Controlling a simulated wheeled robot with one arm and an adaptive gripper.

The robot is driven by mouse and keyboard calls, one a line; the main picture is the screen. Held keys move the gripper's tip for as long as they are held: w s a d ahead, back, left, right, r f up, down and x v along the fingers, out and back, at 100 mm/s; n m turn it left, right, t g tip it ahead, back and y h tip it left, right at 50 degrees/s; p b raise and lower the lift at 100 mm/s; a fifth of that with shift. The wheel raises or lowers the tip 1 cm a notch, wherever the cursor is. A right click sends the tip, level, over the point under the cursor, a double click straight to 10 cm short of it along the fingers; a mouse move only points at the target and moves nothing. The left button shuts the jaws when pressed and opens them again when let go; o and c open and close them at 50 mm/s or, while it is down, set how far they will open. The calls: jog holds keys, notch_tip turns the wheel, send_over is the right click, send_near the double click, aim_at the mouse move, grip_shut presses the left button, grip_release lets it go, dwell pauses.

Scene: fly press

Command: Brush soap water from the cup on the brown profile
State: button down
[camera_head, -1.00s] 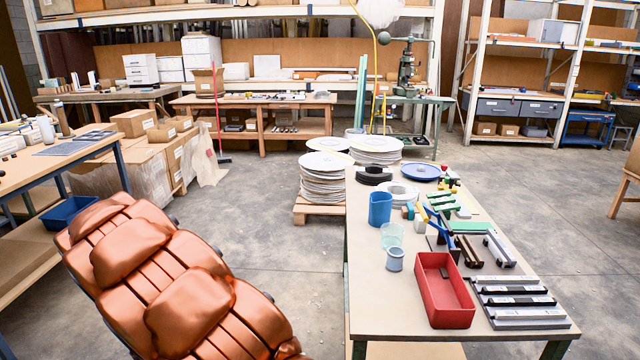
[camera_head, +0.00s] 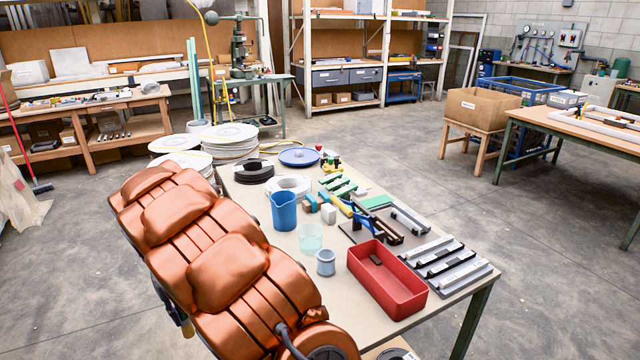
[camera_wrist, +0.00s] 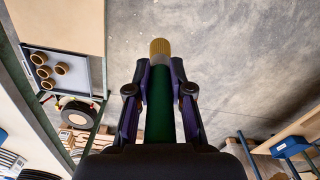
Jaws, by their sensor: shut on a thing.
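In the wrist view my gripper (camera_wrist: 160,88) is shut on a brush with a green handle (camera_wrist: 160,110) and tan bristles (camera_wrist: 160,47). The bristles point away from the gripper, over floor. A pale translucent cup (camera_head: 311,239) stands on the table between a blue jug (camera_head: 284,211) and a grey cup (camera_head: 326,263). I cannot tell which one holds soap water. A dark brown profile (camera_head: 390,234) lies on a dark mat, behind the red bin, partly hidden by a blue tool (camera_head: 363,222).
The red bin (camera_head: 411,302) at the table's front holds a small dark piece. Black and grey profiles (camera_head: 446,262) lie to its right. White rolls (camera_head: 288,184) and a blue disc (camera_head: 299,157) are at the back. Open floor (camera_head: 560,250) lies right of the table.

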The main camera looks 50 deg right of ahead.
jog(key=w+d+r+m+p, duration=0.3)
jog(key=d+r, duration=0.1)
jog(key=d, duration=0.6)
jog(key=w+d+r+m+p, duration=0.3)
jog(key=d+r, duration=0.2)
jog(key=d, duration=0.5)
jog(key=s+d+r+m+p, duration=0.3)
jog(key=d+r, duration=0.1)
jog(key=d, duration=0.7)
jog(key=s+d+r+m+p, duration=0.3)
jog(key=d+p, duration=0.1)
jog(key=d, duration=0.7)
jog(key=shift+s+d+f+b, duration=0.1)
jog(key=shift+f+b, duration=2.3)
jog(key=shift+f, duration=3.45)
jog(key=shift+r, duration=0.1)
notch_tip(320, 180, up, 10)
jog(key=p, duration=0.1)
jog(key=shift+p, duration=0.35)
